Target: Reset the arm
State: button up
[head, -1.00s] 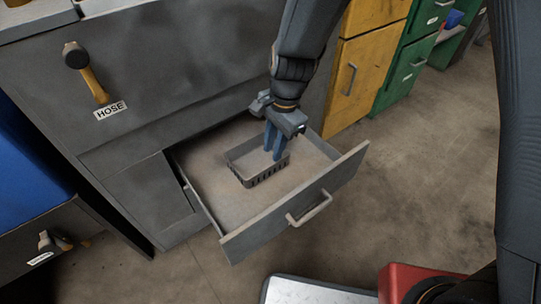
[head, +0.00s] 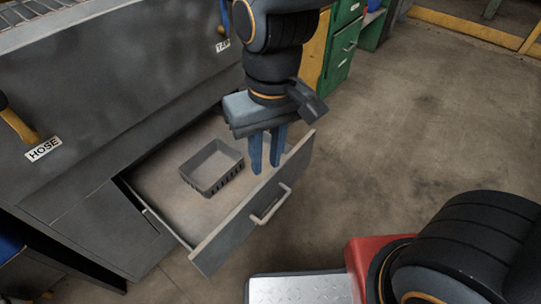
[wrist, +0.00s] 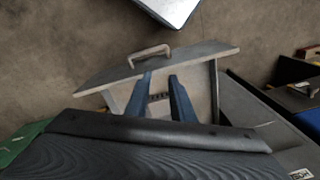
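My gripper (head: 266,168) points down above the front right part of the open drawer (head: 158,197). Its two blue fingers are apart with nothing between them. A small grey basket (head: 212,170) lies in the drawer, to the left of my fingers and apart from them in the head view. In the wrist view my gripper (wrist: 159,76) shows both fingertips spread, with the drawer front (wrist: 190,54) beyond them.
The drawer front with its handle (head: 271,205) juts out from the grey cabinet (head: 100,90). A green cabinet (head: 341,45) stands behind. The concrete floor (head: 420,110) at right is clear.

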jog(key=shift+s+d+r+n, duration=0.2)
jog(key=shift+s+d+n, duration=0.3)
jog(key=shift+s, duration=0.05)
dwell(1.1)
jog(key=d+r+m+p, duration=0.3)
jog(key=d+r+p, duration=0.6)
jog(key=r+p, duration=0.2)
jog(key=d+r+m+p, duration=0.3)
jog(key=d+r+p, duration=0.5)
jog(key=r+p, duration=0.3)
jog(key=p, duration=0.4)
jog(key=shift+s+d+r+h, duration=0.3)
jog(key=shift+s+d+r, duration=0.05)
jog(key=shift+d+r, duration=0.05)
